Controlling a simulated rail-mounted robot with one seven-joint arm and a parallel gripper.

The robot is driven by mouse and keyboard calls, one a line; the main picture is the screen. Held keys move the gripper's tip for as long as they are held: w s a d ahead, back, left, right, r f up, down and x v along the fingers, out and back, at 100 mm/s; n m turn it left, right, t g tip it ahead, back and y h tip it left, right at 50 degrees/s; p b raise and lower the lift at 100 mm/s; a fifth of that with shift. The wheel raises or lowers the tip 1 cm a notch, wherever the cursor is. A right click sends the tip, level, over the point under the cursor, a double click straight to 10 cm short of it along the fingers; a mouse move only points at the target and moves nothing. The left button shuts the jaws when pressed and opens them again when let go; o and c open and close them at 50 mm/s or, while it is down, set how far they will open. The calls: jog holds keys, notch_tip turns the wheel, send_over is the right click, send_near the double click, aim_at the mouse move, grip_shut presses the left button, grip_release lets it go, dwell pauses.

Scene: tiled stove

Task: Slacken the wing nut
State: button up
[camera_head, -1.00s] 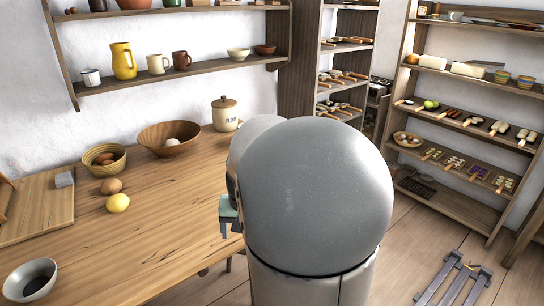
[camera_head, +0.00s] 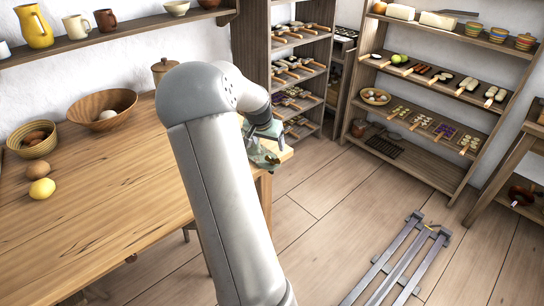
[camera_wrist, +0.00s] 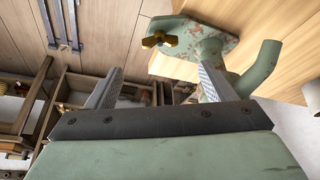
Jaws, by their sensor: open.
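The brass wing nut (camera_wrist: 160,39) shows in the wrist view, on a worn, pale green metal fixture (camera_wrist: 222,47) with rusty patches at the wooden table's edge. My gripper (camera_wrist: 158,76) is open and empty; its two fingers stand wide apart. The wing nut appears beyond the fingertips, between them in the picture and apart from both. In the head view, the green fixture (camera_head: 262,156) is at the table's right corner, just below my gripper. The wing nut cannot be made out there, and my arm covers part of the table.
The wooden table (camera_head: 95,225) holds a lemon (camera_head: 42,189), a basket (camera_head: 33,140), a wooden bowl (camera_head: 103,108) and a lidded jar (camera_head: 165,68). Shelves with food stand behind and right.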

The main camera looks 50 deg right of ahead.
aim_at(272, 163)
jog(key=x, duration=1)
jog(key=c, duration=1)
